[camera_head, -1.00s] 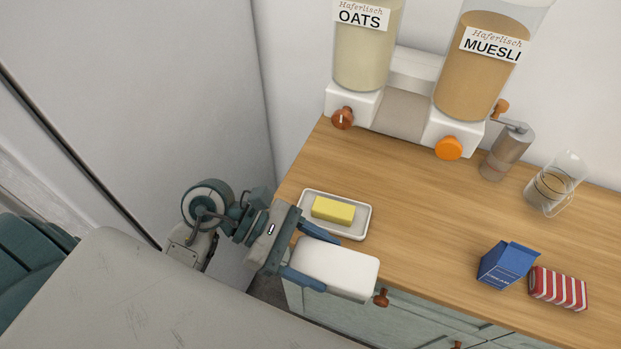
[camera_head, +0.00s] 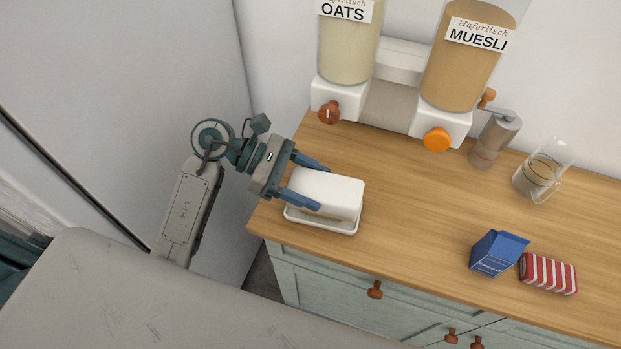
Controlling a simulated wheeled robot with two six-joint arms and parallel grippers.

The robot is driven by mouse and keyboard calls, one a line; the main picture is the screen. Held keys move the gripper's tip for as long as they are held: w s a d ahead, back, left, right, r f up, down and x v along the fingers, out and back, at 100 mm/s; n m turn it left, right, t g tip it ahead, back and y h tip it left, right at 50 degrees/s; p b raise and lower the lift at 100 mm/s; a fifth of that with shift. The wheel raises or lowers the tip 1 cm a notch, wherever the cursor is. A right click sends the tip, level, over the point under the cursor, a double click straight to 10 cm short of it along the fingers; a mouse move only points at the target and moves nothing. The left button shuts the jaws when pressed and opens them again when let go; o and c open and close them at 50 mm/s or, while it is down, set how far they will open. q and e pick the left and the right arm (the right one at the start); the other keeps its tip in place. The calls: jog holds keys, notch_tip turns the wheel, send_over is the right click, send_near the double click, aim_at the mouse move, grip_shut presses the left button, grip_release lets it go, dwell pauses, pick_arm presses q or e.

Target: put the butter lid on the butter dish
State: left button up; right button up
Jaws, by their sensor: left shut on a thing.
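The white butter lid (camera_head: 335,190) is between the fingers of my left gripper (camera_head: 318,188), which is shut on it. The lid is over the white butter dish (camera_head: 335,229), which stands near the left front corner of the wooden counter. My right gripper is not in view.
The oats dispenser (camera_head: 347,45) and muesli dispenser (camera_head: 460,60) stand at the back. A grinder (camera_head: 494,140), a glass jug (camera_head: 541,175), a blue carton (camera_head: 497,254) and a red striped packet (camera_head: 548,272) are to the right. The counter's middle is clear.

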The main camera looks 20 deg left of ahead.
aim_at(311, 187)
pick_arm(q)
jog(key=shift+w+a, duration=0.15)
jog(key=shift+w, duration=0.6)
notch_tip(311, 187, down, 3)
jog(key=shift+w+f+p, duration=0.1)
jog(key=shift+w+p, duration=0.05)
jog(key=shift+p, duration=1.1)
jog(key=shift+f, duration=0.2)
jog(key=shift+f, duration=0.15)
jog(key=shift+f+b, duration=0.2)
jog(key=shift+b, duration=0.25)
jog(key=shift+f+b, duration=0.4)
jog(key=shift+b, duration=0.25)
jog(key=o, duration=1.1)
